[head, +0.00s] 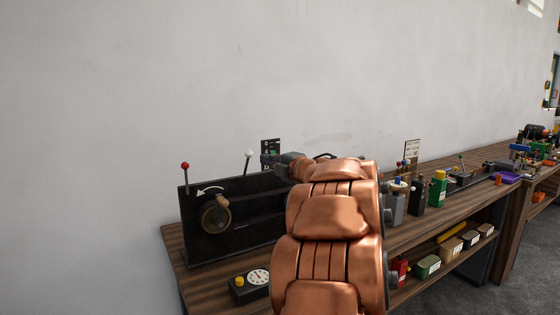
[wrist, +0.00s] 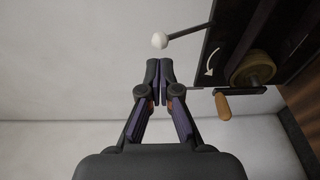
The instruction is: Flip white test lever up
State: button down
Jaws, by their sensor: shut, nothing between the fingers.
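The white test lever (head: 248,154) is a thin dark rod with a white ball tip, standing at the top of a black panel (head: 232,242) and leaning slightly right in the head view. In the wrist view the white ball (wrist: 160,40) is just beyond my fingertips, with a small gap. My gripper (wrist: 159,64) is shut and empty. In the head view my copper arm reaches in from the right and hides part of the panel; the gripper's fingertips are hard to make out there.
A red-tipped lever (head: 185,166) stands at the panel's left end. A crank wheel with a wooden handle (head: 223,202) is on the panel front. A gauge box (head: 250,286) sits before it. Several bottles and boxes (head: 438,188) line the bench to the right. The wall is close behind.

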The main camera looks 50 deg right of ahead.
jog(key=shift+w+d+p, duration=0.2)
jog(key=shift+w+p, duration=0.1)
jog(key=shift+w, duration=1.05)
jog(key=shift+w+d+p, duration=0.2)
jog(key=shift+w+p, duration=0.1)
jog(key=shift+w, duration=1.05)
jog(key=w+p, duration=0.1)
jog(key=p, duration=0.2)
jog(key=w+r+g+p, duration=0.1)
jog(key=p, duration=0.2)
jog(key=shift+d+r, duration=0.3)
jog(key=shift+d, duration=0.1)
jog(key=b, duration=0.2)
send_near(251, 154)
jog(key=s+r, duration=0.1)
jog(key=s, duration=0.1)
jog(key=s+r, duration=0.2)
jog(key=shift+s+r, duration=0.15)
jog(key=shift+s, duration=0.15)
